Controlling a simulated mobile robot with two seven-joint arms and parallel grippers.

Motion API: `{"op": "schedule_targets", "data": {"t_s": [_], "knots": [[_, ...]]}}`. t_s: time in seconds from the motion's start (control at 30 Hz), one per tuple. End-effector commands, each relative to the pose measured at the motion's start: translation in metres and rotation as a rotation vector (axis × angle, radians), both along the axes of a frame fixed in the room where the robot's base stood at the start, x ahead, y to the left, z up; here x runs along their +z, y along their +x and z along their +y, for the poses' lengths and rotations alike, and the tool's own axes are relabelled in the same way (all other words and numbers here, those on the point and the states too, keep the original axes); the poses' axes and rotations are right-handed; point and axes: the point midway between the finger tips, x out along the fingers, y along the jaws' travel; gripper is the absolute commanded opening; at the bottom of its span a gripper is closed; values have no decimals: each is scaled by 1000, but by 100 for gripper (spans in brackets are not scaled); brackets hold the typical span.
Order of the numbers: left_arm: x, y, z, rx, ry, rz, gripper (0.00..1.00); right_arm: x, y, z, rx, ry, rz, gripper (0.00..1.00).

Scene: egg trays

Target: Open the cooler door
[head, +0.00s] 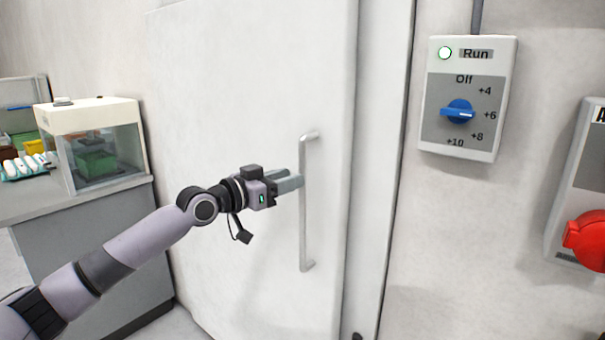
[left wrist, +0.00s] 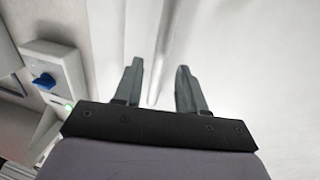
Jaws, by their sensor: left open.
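The white cooler door (head: 240,75) fills the middle of the head view and looks shut against its frame. A grey vertical bar handle (head: 303,225) stands on it near its right edge. My left gripper (head: 300,180) is level with the upper middle of the handle, its fingertips close to the bar's left side. In the left wrist view my left gripper (left wrist: 158,68) is open, with the handle (left wrist: 160,75) showing between and beyond the fingers. I cannot tell whether a finger touches the bar. My right gripper is not in view.
A control box (head: 465,140) with a blue dial is on the wall right of the door. A box with a red knob (head: 588,240) is at the far right. On the left, a counter (head: 85,200) holds a clear-sided case (head: 115,160) and a tray of eggs (head: 25,170).

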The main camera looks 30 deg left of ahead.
Motion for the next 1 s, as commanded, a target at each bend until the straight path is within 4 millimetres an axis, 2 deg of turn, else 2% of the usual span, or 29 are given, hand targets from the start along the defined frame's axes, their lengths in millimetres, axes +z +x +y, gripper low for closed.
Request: {"op": "schedule_targets", "data": {"t_s": [0.2,0.4,0.8,0.87,0.9,0.93,1.0], "knots": [[2,26,-8,-1,-3,-1,40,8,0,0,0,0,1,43],[0,42,-12,1,-1,0,40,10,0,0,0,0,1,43],[-1,46,-13,0,1,1,40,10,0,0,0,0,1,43],[-1,46,-13,0,1,1,21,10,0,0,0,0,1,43],[-1,46,-13,0,1,1,8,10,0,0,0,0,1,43],[-1,46,-13,0,1,1,0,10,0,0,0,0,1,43],[-1,46,-13,0,1,1,0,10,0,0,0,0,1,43]]}}
